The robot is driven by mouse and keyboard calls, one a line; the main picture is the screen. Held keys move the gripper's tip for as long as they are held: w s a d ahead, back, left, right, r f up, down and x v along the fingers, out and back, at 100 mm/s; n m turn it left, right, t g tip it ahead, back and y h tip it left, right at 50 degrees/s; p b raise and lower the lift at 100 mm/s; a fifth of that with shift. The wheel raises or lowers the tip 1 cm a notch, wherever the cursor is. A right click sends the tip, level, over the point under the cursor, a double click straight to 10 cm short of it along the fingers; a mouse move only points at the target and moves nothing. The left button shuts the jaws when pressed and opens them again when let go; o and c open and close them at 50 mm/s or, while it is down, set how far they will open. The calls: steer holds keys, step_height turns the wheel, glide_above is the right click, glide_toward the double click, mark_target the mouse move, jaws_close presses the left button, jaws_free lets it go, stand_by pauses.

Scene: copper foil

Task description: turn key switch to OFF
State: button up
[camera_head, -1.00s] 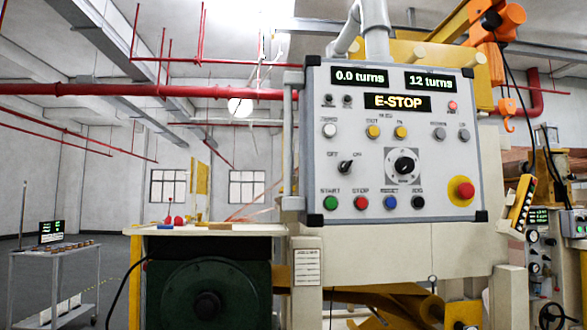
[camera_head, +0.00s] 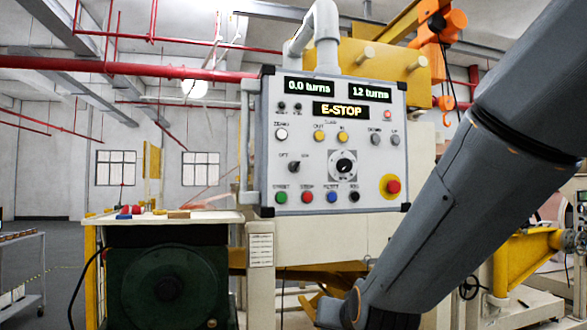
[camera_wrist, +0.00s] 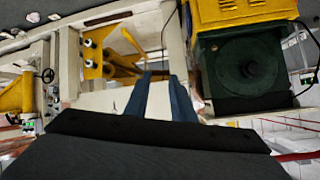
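The key switch (camera_head: 294,167) is a small dark knob on the grey control panel (camera_head: 262,130), at the left of the panel's middle. OFF is printed at its upper left and ON at its upper right. Its lever seems to tilt toward the upper right, the ON side, but it is small here. My gripper (camera_wrist: 161,82) shows in the wrist view as two blue fingers apart with nothing between them. It is clear of the panel. In the head view my arm crosses the right side, ending low in front of the machine; the fingers do not show there.
The panel also has a red emergency stop button (camera_head: 393,187), a round dial (camera_head: 344,166) and a lit E-STOP display (camera_head: 341,110). A white pipe (camera_head: 327,38) rises above it. A dark green motor housing (camera_head: 168,285) stands below left. A cart (camera_head: 22,270) is far left.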

steer(key=w+a+r+m+t+p, duration=0.1)
steer(key=w+a+r+t, duration=0.15)
steer(key=r, duration=0.45)
steer(key=w+a+r+t+p, duration=0.1)
steer(key=a+r+t, duration=0.2)
steer(key=r, duration=0.5)
steer(key=m+t+p, duration=0.2)
steer(key=m+t, duration=0.1)
steer(key=t, duration=0.2)
glide_toward(297, 167)
steer(key=w, duration=0.1)
steer(key=p+x, duration=0.2)
steer(key=x, duration=0.5)
steer(key=shift+w+a+r, duration=0.1)
steer(key=shift+r, duration=0.1)
jaws_close()
